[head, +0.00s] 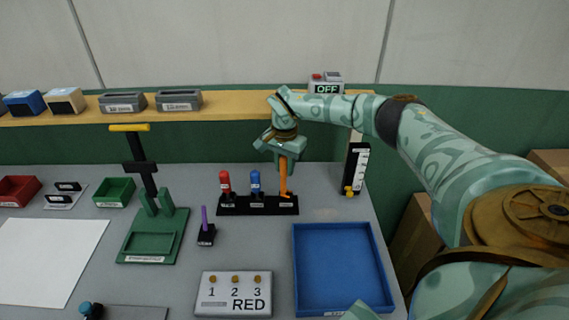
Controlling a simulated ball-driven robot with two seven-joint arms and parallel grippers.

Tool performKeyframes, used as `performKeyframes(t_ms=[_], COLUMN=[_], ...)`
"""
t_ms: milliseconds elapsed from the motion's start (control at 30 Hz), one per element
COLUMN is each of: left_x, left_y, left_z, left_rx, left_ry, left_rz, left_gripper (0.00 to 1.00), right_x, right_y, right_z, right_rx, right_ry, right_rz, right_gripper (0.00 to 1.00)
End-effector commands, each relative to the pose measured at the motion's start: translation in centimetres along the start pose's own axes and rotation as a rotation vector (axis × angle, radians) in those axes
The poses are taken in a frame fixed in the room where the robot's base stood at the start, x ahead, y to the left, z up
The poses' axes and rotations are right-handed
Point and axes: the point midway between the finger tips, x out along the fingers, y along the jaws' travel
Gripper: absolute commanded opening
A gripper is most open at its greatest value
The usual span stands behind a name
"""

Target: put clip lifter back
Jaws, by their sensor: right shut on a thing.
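An orange-handled tool, seemingly the clip lifter (284,181), stands upright at the right end of the black tool rack (236,206). My right gripper (283,155) is above the rack and shut on the top of the orange handle. The tool's lower end meets the rack's right place; I cannot tell whether it is fully seated. A red-handled tool (225,182) and a blue-handled tool (255,182) stand in the rack to its left. The rack's labels are too small to read. My left gripper is not in view.
A blue tray (300,307) lies front right, and a panel marked RED (223,306) lies front centre. A green fixture (130,245), a purple-handled tool (204,220) and a black-and-white gauge (357,168) stand nearby. A shelf (230,106) runs behind.

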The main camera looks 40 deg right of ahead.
Motion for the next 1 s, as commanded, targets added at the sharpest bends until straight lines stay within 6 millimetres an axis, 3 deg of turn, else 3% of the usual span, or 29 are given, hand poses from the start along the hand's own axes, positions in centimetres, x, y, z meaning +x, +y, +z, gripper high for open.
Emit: performKeyframes(t_ms=[100,133,200,567,1000], left_x=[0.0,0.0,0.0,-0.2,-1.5], left_y=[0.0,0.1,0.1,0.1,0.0], left_z=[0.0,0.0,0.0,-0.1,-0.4], left_rx=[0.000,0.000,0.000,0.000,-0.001], left_ry=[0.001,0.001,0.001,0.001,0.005], left_rz=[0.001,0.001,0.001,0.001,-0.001], left_gripper=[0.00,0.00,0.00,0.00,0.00], right_x=[0.1,0.1,0.1,-0.8,-10.6], right_y=[0.0,0.0,0.0,-0.1,-0.1], right_z=[0.0,0.0,0.0,0.0,0.0], right_rx=[0.000,0.000,0.000,-0.001,-0.001], right_ry=[0.000,0.000,0.000,0.000,0.001], right_rz=[0.000,0.000,0.000,-0.003,-0.004], right_gripper=[0.02,0.33,0.46,0.46,0.46])
